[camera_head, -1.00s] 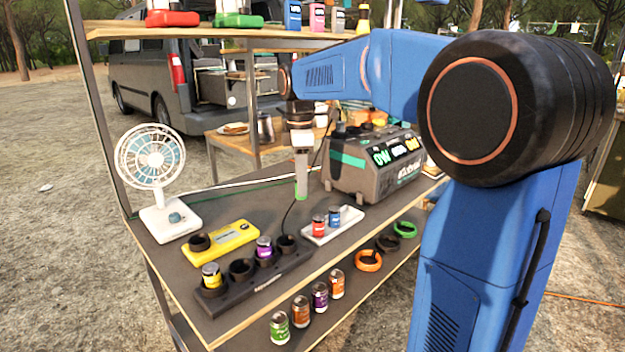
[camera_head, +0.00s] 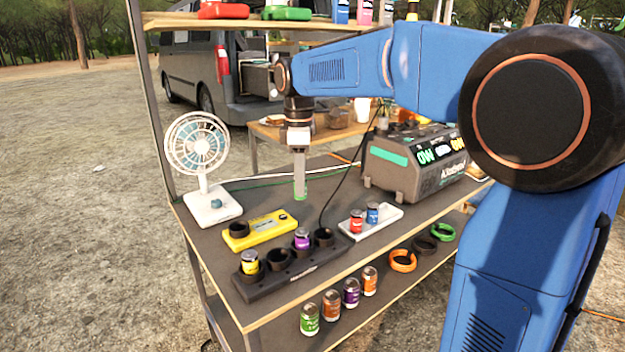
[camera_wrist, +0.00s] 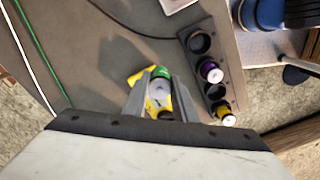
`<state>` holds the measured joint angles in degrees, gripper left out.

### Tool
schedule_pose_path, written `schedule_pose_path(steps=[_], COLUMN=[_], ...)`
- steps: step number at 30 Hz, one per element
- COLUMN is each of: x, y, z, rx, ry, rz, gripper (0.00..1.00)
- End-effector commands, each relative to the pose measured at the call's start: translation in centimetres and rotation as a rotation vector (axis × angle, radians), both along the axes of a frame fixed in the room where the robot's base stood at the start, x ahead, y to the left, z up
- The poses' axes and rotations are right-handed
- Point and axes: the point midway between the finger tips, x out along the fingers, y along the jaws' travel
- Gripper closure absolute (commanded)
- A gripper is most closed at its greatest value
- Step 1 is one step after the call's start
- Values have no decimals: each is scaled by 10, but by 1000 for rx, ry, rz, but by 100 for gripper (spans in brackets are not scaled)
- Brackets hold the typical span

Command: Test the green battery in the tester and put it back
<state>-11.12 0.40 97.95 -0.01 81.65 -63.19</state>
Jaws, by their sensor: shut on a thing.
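My gripper (camera_head: 299,190) is shut on the green battery (camera_wrist: 161,73) and holds it upright above the bench. In the wrist view the tester (camera_wrist: 155,101) is partly hidden behind the battery and fingers. The black battery rack (camera_head: 270,284) in front holds a yellow battery (camera_head: 249,262) and a purple battery (camera_head: 302,238); its other two cups look empty.
A white fan (camera_head: 205,170) stands at the left of the bench. A white tray (camera_head: 388,219) with a red and a blue battery lies right of the rack. A grey power station (camera_head: 400,175) with a black cable stands behind. Several cans and rings sit on the lower shelf.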

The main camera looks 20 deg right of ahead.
Motion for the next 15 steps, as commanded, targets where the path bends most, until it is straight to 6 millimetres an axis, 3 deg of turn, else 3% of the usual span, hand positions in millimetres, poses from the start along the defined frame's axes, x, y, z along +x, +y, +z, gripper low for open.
schedule_pose_path(steps=[15], x=[1], y=[60], z=[0], rx=[0], ry=[0], rz=[2], gripper=[100])
